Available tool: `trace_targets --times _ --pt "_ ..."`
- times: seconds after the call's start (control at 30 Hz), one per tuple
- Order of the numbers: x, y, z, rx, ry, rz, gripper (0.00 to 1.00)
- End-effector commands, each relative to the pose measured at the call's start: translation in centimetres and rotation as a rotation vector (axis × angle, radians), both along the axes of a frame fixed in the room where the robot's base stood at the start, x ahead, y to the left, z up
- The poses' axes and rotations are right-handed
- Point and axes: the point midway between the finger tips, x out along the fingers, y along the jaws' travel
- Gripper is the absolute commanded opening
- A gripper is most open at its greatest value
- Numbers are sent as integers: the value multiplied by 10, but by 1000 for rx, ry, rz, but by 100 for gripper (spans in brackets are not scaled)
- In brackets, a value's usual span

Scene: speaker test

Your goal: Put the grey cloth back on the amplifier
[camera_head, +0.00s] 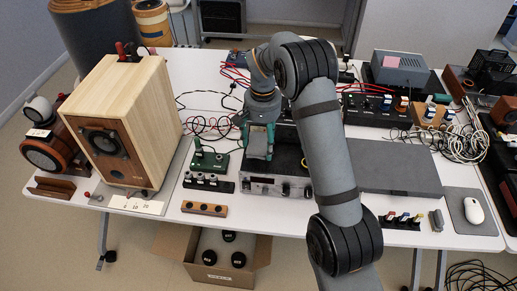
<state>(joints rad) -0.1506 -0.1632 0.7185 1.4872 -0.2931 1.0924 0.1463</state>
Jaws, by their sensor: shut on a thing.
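The amplifier (262,187) is the low unit with a silver front and dark top near the middle front of the table. My gripper (258,138) points down over the amplifier's rear left part. It is shut on a small grey piece that appears to be the grey cloth (258,149). The cloth hangs between the teal fingers. Whether its lower edge touches the amplifier's top, I cannot tell. My arm hides the amplifier's right part.
A wooden speaker (143,125) stands left on the white table (205,64). A green circuit board (209,161) and a terminal strip lie left of the amplifier. A closed dark laptop (394,168) lies right. Loose cables run behind. An open carton (178,241) stands on the floor.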

Motion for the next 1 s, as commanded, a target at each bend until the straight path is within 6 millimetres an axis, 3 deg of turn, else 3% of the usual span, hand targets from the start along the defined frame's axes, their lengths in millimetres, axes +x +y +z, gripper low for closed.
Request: trace_targets --times 0.17,0.47,0.87,0.9,1.0 --pt "0 10 -8 -1 1 0 46" --pt "0 10 -44 -1 2 -2 46" --pt "1 10 -51 0 0 -2 46" --pt "1 10 -50 0 -1 -2 72" --pt "0 10 -50 0 0 -1 78"
